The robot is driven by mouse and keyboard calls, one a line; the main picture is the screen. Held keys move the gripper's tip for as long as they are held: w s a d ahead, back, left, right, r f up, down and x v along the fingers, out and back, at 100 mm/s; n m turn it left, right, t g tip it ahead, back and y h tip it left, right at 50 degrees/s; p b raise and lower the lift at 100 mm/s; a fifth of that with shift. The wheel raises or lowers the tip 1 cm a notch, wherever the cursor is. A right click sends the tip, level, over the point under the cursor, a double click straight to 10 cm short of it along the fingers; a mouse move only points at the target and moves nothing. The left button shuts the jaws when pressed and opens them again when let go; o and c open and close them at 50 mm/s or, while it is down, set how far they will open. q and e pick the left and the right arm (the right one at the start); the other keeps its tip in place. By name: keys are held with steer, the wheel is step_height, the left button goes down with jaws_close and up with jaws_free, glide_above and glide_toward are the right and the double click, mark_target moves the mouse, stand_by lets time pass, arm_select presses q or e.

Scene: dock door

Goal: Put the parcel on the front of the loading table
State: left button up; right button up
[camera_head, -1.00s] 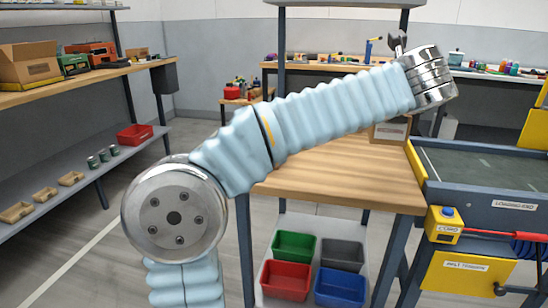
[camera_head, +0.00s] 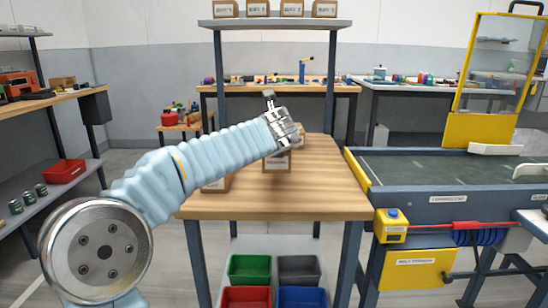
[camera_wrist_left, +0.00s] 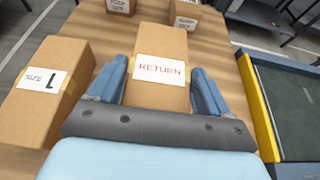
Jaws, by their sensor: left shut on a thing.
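In the left wrist view a brown cardboard parcel (camera_wrist_left: 160,85) with a white label reading RETURN sits between the two fingers of my left gripper (camera_wrist_left: 158,88), which is shut on it. In the head view the gripper's fingers are hidden behind my wrist; a box (camera_head: 277,163) shows just below it, its label too small to read. The wooden-topped table (camera_head: 320,190) lies under these boxes. I cannot tell whether the held parcel touches the tabletop. My right gripper is not in view.
A SIZE L box (camera_wrist_left: 45,90) stands close left of the held parcel. Two more boxes (camera_wrist_left: 183,14) stand farther back. A conveyor (camera_head: 440,170) with a yellow edge adjoins the table's right side. The front right tabletop is clear. Coloured bins (camera_head: 250,268) sit below.

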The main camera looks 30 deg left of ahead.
arm_select(q)
steer(key=f, duration=0.1)
steer(key=f+b, duration=0.1)
steer(key=f, duration=0.1)
steer(key=a+f, duration=0.1)
steer(key=shift+w+a+f, duration=0.1)
steer(key=shift+w+f, duration=0.15)
steer(key=shift+w, duration=0.05)
steer(key=shift+f+b, duration=0.15)
steer(key=shift+b, duration=0.15)
steer(key=o, duration=1.2)
steer(key=shift+s+r, duration=0.2)
steer(key=shift+r, duration=0.05)
steer(key=v, duration=1.1)
steer(key=shift+s+d, duration=0.2)
steer(key=shift+d, duration=0.1)
steer(key=shift+r, duration=0.1)
